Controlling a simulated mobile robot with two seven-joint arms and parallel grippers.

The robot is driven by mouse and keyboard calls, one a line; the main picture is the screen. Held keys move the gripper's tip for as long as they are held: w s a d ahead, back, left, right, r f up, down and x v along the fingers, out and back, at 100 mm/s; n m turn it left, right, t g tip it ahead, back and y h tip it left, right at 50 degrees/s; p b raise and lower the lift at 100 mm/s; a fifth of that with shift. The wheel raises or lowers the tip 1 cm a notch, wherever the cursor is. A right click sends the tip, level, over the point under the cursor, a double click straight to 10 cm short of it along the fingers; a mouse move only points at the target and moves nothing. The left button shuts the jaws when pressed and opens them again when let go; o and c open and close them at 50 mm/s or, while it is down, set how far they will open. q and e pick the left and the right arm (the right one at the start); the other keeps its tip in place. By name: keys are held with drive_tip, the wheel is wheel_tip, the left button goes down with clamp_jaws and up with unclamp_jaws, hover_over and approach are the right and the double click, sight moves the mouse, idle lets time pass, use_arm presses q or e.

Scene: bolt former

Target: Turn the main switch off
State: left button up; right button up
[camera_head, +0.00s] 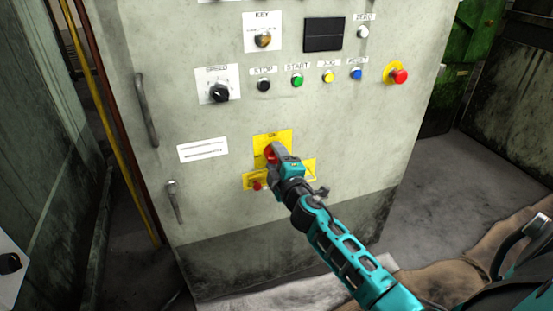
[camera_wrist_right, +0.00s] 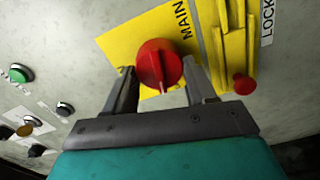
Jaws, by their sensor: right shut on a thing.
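The main switch is a red rotary knob (camera_head: 270,153) on a yellow plate (camera_head: 272,136), low on the grey control cabinet. My right gripper (camera_head: 277,157) is at the knob and covers much of it in the head view. In the right wrist view the red knob (camera_wrist_right: 158,66) sits between the two dark fingers (camera_wrist_right: 162,88), one on each side, and my right gripper is shut on it. The knob's raised ridge runs roughly up and down in that view, next to the word MAIN. My left gripper is not in view.
A yellow lock bracket with a small red knob (camera_wrist_right: 244,84) sits close beside the switch. Above are a row of buttons, a speed dial (camera_head: 219,92), a key switch (camera_head: 263,39) and a red emergency button (camera_head: 398,76). Door handles (camera_head: 146,110) stick out at the left.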

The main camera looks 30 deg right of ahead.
drive_tip(key=shift+n, duration=1.2)
drive_tip(key=o, duration=1)
drive_tip(key=v, duration=1.3)
drive_tip(key=shift+d+f, duration=0.1)
